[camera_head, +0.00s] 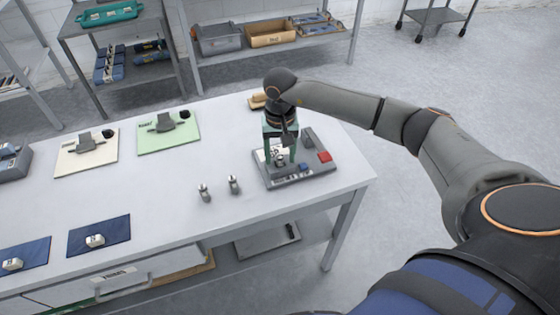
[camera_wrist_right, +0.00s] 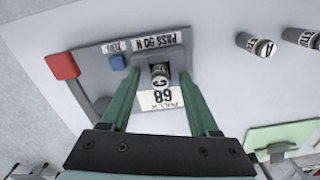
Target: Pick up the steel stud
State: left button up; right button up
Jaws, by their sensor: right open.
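A short steel stud (camera_wrist_right: 160,76) with a dark mark on its white top stands in the socket of a grey test device (camera_head: 317,168). It also shows in the head view (camera_head: 280,161), partly hidden by my fingers. My right gripper (camera_wrist_right: 160,84) points down over the device, with its green fingers open on either side of the stud. I see gaps between the fingers and the stud. Two more steel studs stand upright on the white table, one nearer the device (camera_head: 234,184) and one farther left (camera_head: 204,193). My left gripper is out of view.
The device has a red block (camera_head: 325,157) and a blue button (camera_head: 304,167). A green mat (camera_head: 155,146) and a cream mat (camera_head: 75,166) carry grey fixtures. Two blue mats (camera_head: 120,239) (camera_head: 38,255) hold small white pieces. The table's middle is clear.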

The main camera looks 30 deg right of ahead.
grip_shut()
dwell(0.4)
